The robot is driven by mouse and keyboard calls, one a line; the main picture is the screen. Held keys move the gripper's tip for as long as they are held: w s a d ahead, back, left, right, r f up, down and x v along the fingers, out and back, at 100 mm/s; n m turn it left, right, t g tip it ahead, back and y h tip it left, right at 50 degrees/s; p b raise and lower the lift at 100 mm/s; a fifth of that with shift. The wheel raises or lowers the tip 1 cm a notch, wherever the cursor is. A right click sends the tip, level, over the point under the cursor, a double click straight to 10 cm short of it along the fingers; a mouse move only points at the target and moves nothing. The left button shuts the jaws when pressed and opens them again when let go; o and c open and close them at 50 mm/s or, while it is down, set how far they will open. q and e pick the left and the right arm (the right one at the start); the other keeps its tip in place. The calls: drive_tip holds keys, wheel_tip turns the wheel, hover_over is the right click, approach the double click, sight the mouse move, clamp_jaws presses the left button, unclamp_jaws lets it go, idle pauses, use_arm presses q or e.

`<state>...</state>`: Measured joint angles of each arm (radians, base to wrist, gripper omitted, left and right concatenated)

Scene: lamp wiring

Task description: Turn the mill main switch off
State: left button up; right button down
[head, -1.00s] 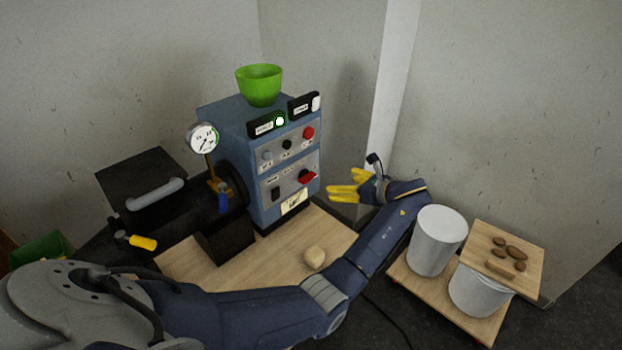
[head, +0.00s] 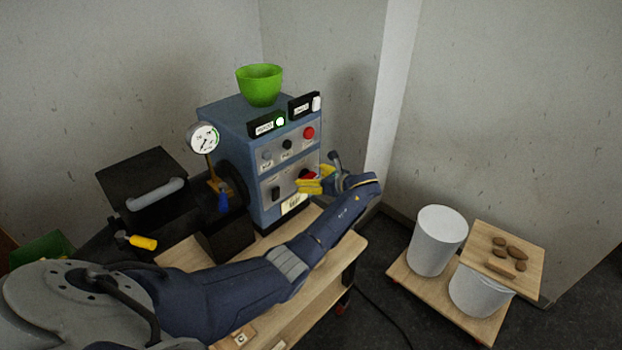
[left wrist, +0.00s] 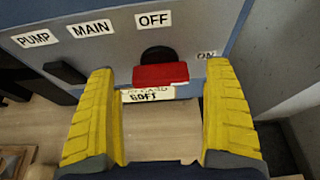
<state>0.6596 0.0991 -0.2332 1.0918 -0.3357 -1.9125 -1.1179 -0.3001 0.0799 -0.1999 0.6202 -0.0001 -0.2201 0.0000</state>
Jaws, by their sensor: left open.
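The mill's blue control box (head: 235,135) stands on a wooden bench. Its main switch has a red handle, partly covered by my gripper in the head view (head: 310,175). In the left wrist view the red handle (left wrist: 160,75) sits on a black hub, below the OFF label (left wrist: 154,19) and left of the ON label (left wrist: 207,54). My left gripper (head: 306,184) is open at the panel. Its yellow fingers stand on either side of the handle in the wrist view (left wrist: 160,80), with gaps on both sides. I cannot tell the handle's exact angle. My right gripper is not in view.
A MAIN label (left wrist: 91,29) and a dark rocker (left wrist: 65,72) are left of the handle. A red button (head: 308,132) is above. A green bowl (head: 260,84) tops the box. A gauge (head: 203,138) stands left. White bins (head: 437,240) stand right on a low board.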

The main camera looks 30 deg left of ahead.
use_arm(q)
drive_tip(key=shift+w+a+f, duration=0.1)
drive_tip(key=shift+a+f, duration=0.05)
drive_tip(key=shift+a, duration=0.1)
drive_tip(key=shift+c, duration=0.5)
drive_tip(key=c, duration=1.1)
